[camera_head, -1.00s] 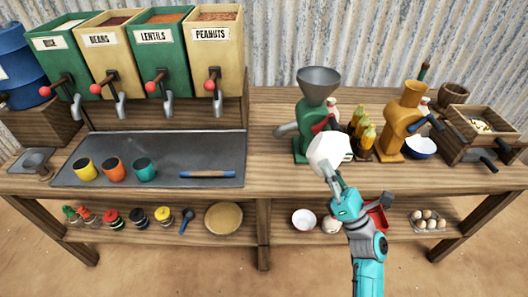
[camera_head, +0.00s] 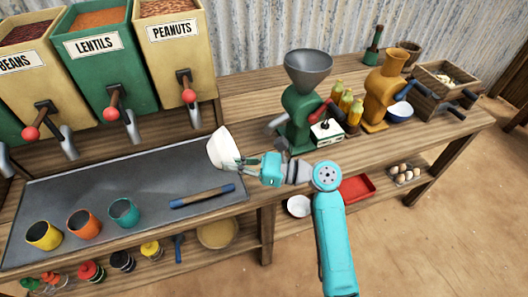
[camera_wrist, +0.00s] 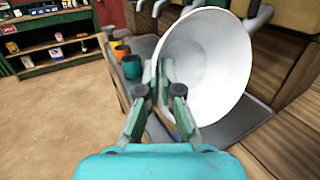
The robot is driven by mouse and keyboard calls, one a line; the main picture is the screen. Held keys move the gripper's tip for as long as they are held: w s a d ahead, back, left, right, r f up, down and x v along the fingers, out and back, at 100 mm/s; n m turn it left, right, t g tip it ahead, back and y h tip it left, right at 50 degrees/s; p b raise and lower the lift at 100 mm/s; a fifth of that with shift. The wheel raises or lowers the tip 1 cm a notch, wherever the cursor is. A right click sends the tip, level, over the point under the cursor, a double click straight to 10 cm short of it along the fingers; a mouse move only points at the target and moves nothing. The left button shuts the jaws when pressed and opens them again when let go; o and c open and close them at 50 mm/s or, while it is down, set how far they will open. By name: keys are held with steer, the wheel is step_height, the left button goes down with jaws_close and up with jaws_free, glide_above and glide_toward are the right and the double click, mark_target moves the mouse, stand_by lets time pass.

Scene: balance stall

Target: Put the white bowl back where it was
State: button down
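The white bowl (camera_head: 223,150) is tilted on its side in the air, over the right end of the dark metal tray (camera_head: 160,165). My gripper (camera_head: 238,163) is shut on its rim. In the wrist view the fingers (camera_wrist: 163,88) pinch the near left edge of the bowl (camera_wrist: 213,65), and its hollow inside faces the camera. A second white bowl (camera_head: 299,206) stands on the lower shelf. A white bowl with a blue outside (camera_head: 400,112) stands by the orange grinder.
Yellow (camera_head: 44,236), orange (camera_head: 83,224) and teal (camera_head: 124,212) cups stand on the tray, with a blue-ended rolling rod (camera_head: 202,196). Dispensers (camera_head: 100,60) rise behind. A green grinder (camera_head: 298,115), a small white scale (camera_head: 326,132) and bottles (camera_head: 345,102) stand to the right.

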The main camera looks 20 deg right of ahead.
steer(key=d+f+n+g+h, duration=0.1)
steer(key=d+f+h, duration=0.2)
steer(key=d, duration=0.1)
steer(key=s+d+f+n+g+h, duration=0.1)
steer(key=d+f+h, duration=0.2)
steer(key=d+h, duration=0.1)
steer(key=d+f+n+g+h, duration=0.1)
steer(key=d+f+h, duration=0.2)
steer(key=d+h, duration=0.1)
steer(key=shift+s+d+f, duration=0.25)
steer(key=shift+s+d, duration=0.15)
steer(key=shift+d, duration=0.2)
steer(key=s+d+f+m+h, duration=0.1)
steer(key=s+d+h, duration=0.2)
steer(key=d, duration=0.4)
steer(key=w+a, duration=0.2)
steer(key=w, duration=0.3)
steer(key=w+a, duration=0.3)
steer(key=w, duration=0.2)
steer(key=w+a, duration=0.2)
steer(key=w, duration=0.3)
steer(key=shift+w+a+f, duration=0.15)
steer(key=shift+w, duration=0.4)
steer(key=shift+f, duration=1.75)
steer(key=c, duration=1.3)
jaws_free()
steer(key=shift+r, duration=0.1)
